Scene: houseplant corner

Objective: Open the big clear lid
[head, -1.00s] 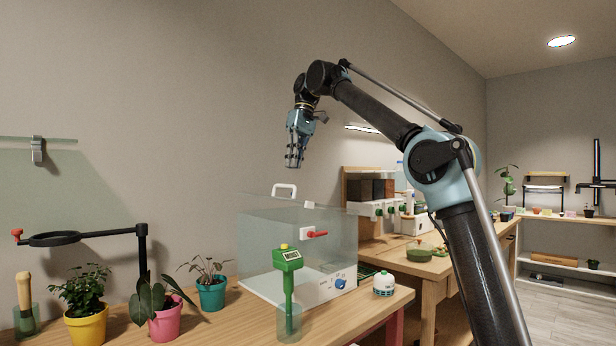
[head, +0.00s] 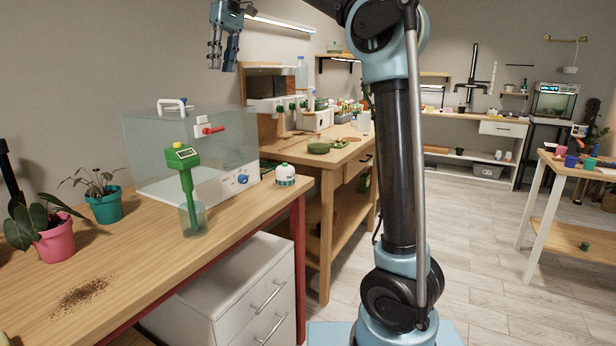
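A big clear lid (head: 150,140) forms the see-through upper part of a box on a white base (head: 170,197), on the wooden bench. It looks closed. A white handle (head: 172,104) stands on its top, and a red latch lever (head: 212,130) with a white mount is on its front. My gripper (head: 222,68) is up and to the right of the handle in the picture, pointing down, apart from the lid. Its fingers are parted with nothing between them. A green meter (head: 182,160) in a clear cup hides part of the lid's front.
A blue knob (head: 242,180) is on the base's front. A small white-and-green device (head: 286,174) stands to the right. A teal pot (head: 104,206) and a pink pot (head: 55,243) stand left. Spilled soil (head: 84,292) lies on the bench front. White drawers (head: 240,290) are below.

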